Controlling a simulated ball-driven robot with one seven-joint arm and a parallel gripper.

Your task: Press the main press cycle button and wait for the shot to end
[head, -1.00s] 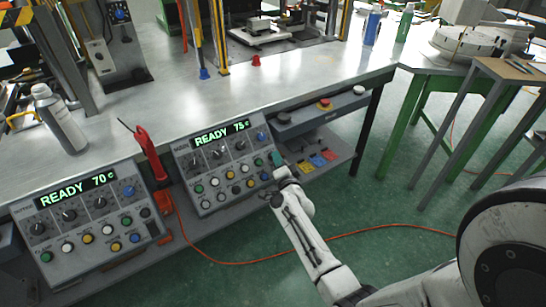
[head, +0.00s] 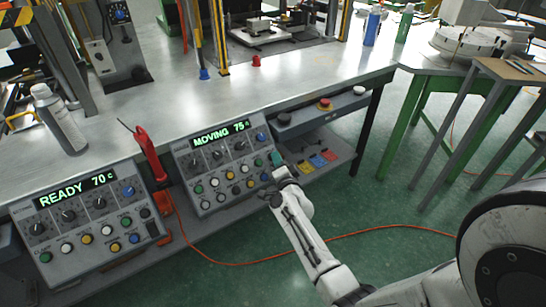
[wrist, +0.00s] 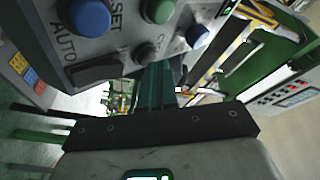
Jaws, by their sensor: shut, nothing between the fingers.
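The right control panel (head: 222,165) hangs at the bench front and its green display (head: 221,133) reads MOVING 75. My gripper (head: 276,160) is at the right edge of this panel, shut, with teal fingers. In the wrist view the shut fingers (wrist: 158,85) point at the panel face, just beside a small dark button (wrist: 145,54) by a partly hidden label. Whether the fingertips touch a button cannot be told. A blue knob (wrist: 88,15), a green button (wrist: 158,10) and a dark blue button (wrist: 197,35) are close by.
A left panel (head: 90,215) reads READY 70 c. A red-handled tool (head: 150,155) stands between the panels. A grey box with a red button (head: 324,105) sits under the bench edge to the right. An orange cable (head: 350,238) crosses the green floor.

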